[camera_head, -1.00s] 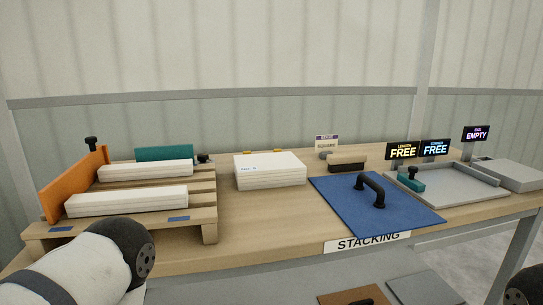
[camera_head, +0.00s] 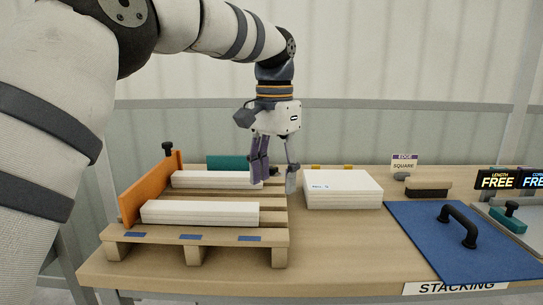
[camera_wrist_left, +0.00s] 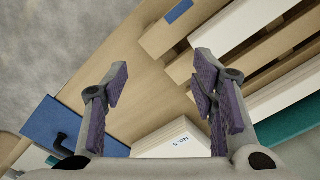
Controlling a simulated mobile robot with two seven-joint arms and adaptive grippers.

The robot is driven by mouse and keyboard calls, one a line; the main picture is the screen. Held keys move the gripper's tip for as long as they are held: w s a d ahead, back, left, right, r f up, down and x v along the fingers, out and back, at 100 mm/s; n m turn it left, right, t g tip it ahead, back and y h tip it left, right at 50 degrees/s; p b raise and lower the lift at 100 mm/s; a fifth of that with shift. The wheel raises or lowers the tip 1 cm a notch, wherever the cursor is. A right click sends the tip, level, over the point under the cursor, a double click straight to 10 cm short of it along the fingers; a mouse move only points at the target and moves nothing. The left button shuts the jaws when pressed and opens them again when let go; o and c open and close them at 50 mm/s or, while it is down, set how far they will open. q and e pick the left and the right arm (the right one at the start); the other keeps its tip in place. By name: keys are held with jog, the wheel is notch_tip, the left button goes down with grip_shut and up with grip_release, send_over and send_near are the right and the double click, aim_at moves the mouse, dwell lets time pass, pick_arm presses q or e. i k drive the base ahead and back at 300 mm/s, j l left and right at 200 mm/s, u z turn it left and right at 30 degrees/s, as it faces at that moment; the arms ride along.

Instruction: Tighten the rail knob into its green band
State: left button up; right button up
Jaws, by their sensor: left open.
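My left gripper (camera_head: 273,182) hangs fingers-down over the right end of the slatted pallet (camera_head: 230,239), open and empty. Its two purple-padded fingers stand apart in the left wrist view (camera_wrist_left: 162,78), with bare table and pallet edge behind. A black knob (camera_head: 168,147) stands upright at the far end of the orange board (camera_head: 152,190). At the right end of the teal board (camera_head: 228,162), a dark knob seen before is mostly hidden by the gripper. I cannot tell which knob is the rail knob. No green band can be made out. My right gripper is out of view.
White slabs lie on the pallet, one in front (camera_head: 200,212). A stack of white sheets (camera_head: 343,190) stands right of the gripper. A blue mat (camera_head: 425,247) with a black handle (camera_head: 460,222) lies farther right.

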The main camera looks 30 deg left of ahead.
aim_at(273, 170)
jog(key=i+j, duration=0.9)
jog(key=k+l, duration=0.15)
